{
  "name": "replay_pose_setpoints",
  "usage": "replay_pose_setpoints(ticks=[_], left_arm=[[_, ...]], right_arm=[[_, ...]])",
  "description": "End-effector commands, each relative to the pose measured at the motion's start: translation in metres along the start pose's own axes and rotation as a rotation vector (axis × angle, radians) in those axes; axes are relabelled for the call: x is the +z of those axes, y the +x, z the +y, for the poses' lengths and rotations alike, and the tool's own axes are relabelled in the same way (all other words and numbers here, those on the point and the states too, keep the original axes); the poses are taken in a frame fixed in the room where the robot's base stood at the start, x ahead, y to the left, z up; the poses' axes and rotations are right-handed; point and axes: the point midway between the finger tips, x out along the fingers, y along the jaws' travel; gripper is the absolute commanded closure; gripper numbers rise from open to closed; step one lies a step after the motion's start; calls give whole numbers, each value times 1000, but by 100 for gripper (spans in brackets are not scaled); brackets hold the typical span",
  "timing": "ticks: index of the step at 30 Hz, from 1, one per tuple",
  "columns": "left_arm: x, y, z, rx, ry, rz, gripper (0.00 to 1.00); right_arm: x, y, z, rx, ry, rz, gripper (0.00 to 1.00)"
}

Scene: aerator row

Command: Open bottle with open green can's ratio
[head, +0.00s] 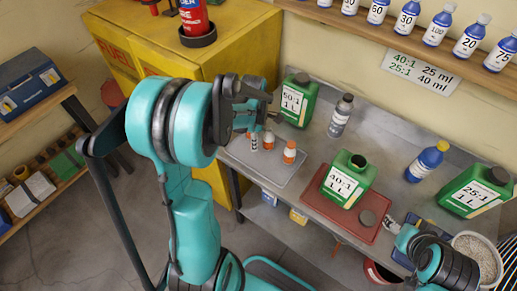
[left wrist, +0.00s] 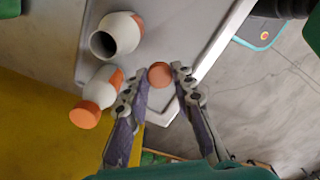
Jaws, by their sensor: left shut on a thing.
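The open green can (head: 348,180), labelled 40:1 1 L, stands uncapped on a red tray (head: 318,205). Small white bottles with orange parts stand on a grey tray (head: 240,154). In the left wrist view one bottle (left wrist: 116,33) has an open dark mouth, and another (left wrist: 103,86) wears an orange cap (left wrist: 84,115). My left gripper (head: 253,95) is above that tray. It is shut on a round orange cap (left wrist: 160,75) between its fingertips. My right gripper (head: 392,224) is at lower right, its fingers unclear.
Capped green cans labelled 50:1 (head: 297,100) and 25:1 (head: 476,192) stand on the bench. A wall sign (head: 421,72) reads 40:1 25 ml, 25:1 40 ml. Numbered bottles line the shelf above.

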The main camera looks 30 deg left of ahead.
Motion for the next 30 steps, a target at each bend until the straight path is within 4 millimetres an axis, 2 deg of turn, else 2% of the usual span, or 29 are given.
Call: replay_pose_setpoints(ticks=[12,24,25,26,27,30], left_arm=[[0,49,0,0,1,0,100],[0,54,0,0,2,0,100],[0,53,0,0,2,0,68],[0,53,0,0,2,0,60],[0,53,0,0,2,0,55],[0,52,0,0,2,0,55]], right_arm=[[9,13,0,0,0,0,42],[12,17,0,0,0,0,42],[11,16,0,0,0,0,42],[11,15,0,0,0,0,42],[11,15,0,0,0,0,42],[11,15,0,0,0,0,42]])
